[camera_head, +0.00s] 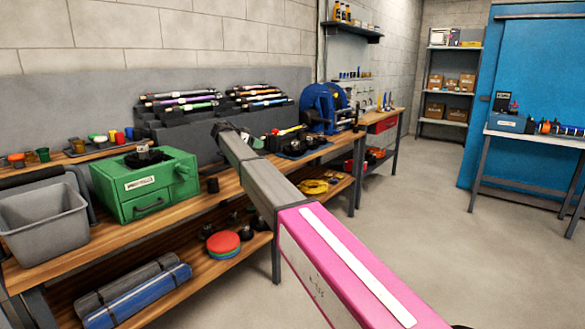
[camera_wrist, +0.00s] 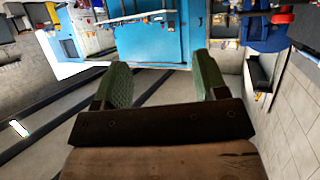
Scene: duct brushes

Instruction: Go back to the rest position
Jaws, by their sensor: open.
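My gripper (camera_wrist: 160,62) shows in the wrist view. Its two green pads stand well apart with nothing between them, and a blue door lies in the distance beyond the gap. In the head view my pink and grey arm reaches from the lower right up to the middle, in front of the workbench (camera_head: 120,243). Its dark far end appears before the rack of tubes. I cannot make out the gripper's fingers in the head view. The arm hides part of the bench top and lower shelf.
A green box (camera_head: 145,184), a grey bin (camera_head: 45,220) and a blue machine (camera_head: 324,107) stand on the bench. A side table (camera_head: 535,138) stands by the blue door (camera_head: 492,85) at right. Shelves (camera_head: 450,92) stand at the back. The floor between is clear.

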